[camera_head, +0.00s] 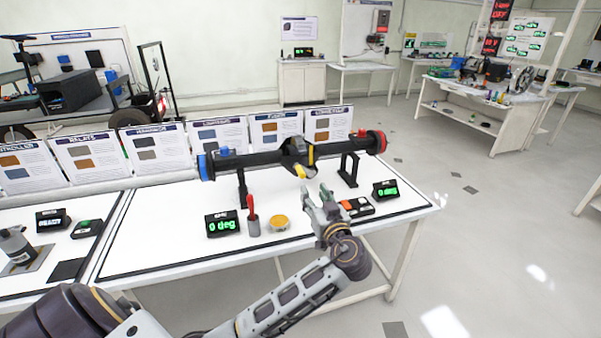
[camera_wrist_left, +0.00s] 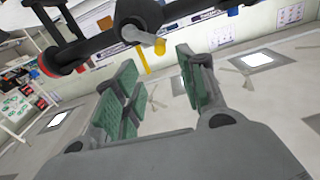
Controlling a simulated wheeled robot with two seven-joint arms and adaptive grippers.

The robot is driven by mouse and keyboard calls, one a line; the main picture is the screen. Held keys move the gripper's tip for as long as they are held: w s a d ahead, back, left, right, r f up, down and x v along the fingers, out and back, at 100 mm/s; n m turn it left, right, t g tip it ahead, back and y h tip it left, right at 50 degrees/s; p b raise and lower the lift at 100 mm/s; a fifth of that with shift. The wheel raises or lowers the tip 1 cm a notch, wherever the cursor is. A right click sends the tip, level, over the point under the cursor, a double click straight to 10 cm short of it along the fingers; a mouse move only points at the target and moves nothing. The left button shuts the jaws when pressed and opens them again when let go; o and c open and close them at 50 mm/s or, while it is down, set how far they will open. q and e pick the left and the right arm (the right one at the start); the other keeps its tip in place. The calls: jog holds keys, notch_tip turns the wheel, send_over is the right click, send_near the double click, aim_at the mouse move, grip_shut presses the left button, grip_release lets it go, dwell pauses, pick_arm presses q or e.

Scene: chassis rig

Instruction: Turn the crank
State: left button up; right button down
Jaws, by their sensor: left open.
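A dark axle tube (camera_head: 247,161) lies across two black stands on the white table, with a blue left end and a red right end. Its middle hub carries a crank with a yellow handle (camera_head: 300,171) pointing down toward me. My left gripper (camera_head: 317,194) is open and empty, just below and in front of the handle, apart from it. In the left wrist view the crank handle (camera_wrist_left: 160,46) and a yellow pointer (camera_wrist_left: 142,61) show beyond the open green-padded fingers (camera_wrist_left: 156,66). My right gripper is out of view.
Two displays reading 0 deg (camera_head: 222,224) (camera_head: 386,190) stand on the table (camera_head: 160,225). A cup with a red-handled tool (camera_head: 252,220), a yellow round item (camera_head: 280,222) and a button box (camera_head: 357,207) stand near the arm. Sign panels (camera_head: 219,135) line the back.

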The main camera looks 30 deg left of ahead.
aim_at(303, 176)
pick_arm(q)
jog(key=shift+x, duration=6.9)
jog(key=shift+c, duration=0.3)
jog(key=shift+d, duration=0.1)
grip_shut()
